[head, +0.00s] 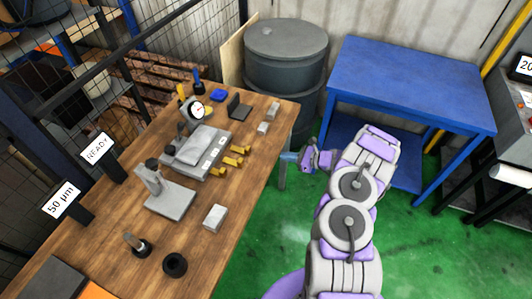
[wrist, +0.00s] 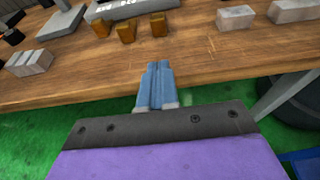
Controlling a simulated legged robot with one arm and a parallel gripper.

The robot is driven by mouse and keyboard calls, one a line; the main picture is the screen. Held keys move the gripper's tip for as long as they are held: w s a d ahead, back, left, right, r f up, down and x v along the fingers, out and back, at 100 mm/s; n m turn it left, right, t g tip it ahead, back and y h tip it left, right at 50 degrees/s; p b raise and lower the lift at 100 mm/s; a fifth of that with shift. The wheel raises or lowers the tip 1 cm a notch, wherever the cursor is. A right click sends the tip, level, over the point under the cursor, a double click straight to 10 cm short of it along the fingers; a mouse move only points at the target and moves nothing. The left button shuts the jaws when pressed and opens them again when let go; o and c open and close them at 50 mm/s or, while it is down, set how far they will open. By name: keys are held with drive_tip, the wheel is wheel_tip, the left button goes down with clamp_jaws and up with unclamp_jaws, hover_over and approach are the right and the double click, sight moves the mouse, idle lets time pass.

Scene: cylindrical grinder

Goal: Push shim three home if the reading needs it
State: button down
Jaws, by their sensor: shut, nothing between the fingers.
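Three brass-coloured shims stick out of the front of a grey fixture (head: 180,163) on the wooden bench. In the head view they are the near shim (head: 217,172), the middle shim (head: 231,161) and the far shim (head: 241,149). The wrist view shows them as left (wrist: 101,28), middle (wrist: 125,31) and right (wrist: 158,25). I cannot tell which is shim three. A dial gauge (head: 197,111) stands behind the fixture; its reading is too small to read. My gripper (head: 285,157) is shut and empty at the bench edge, its blue fingertips (wrist: 158,68) pointing toward the right shim, apart from it.
Signs read "READY" (head: 96,149) and "50 µm" (head: 62,200). A grey stand (head: 170,197) and a light block (head: 215,217) sit nearer on the bench. Small blocks (head: 263,128) lie farther along. A grey drum (head: 285,60) and blue table (head: 410,80) stand beyond.

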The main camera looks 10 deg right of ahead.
sight(250, 149)
drive_tip(key=x, duration=0.4)
drive_tip(key=b+x, duration=0.1)
drive_tip(key=x, duration=0.3)
drive_tip(key=b+x, duration=0.1)
drive_tip(key=x, duration=0.3)
drive_tip(key=shift+w+a+r, duration=0.1)
drive_tip(key=shift+a+r, duration=0.2)
drive_tip(key=shift+r, duration=0.05)
drive_tip(key=shift+w+a, duration=0.4)
drive_tip(key=shift+a, duration=0.1)
drive_tip(key=w+a+b, duration=0.2)
drive_tip(key=a, duration=0.1)
drive_tip(key=shift+w, duration=0.2)
drive_tip(key=shift+w+a+r, duration=0.15)
drive_tip(key=shift+w+a, duration=0.1)
drive_tip(key=shift+a, duration=0.2)
drive_tip(key=shift+d, duration=0.1)
drive_tip(key=f+p+v, duration=0.1)
drive_tip(key=v, duration=1.2)
drive_tip(key=shift+s+d+f+p, duration=0.2)
drive_tip(key=shift+s+d+p, duration=0.1)
drive_tip(key=shift+d+p, duration=0.15)
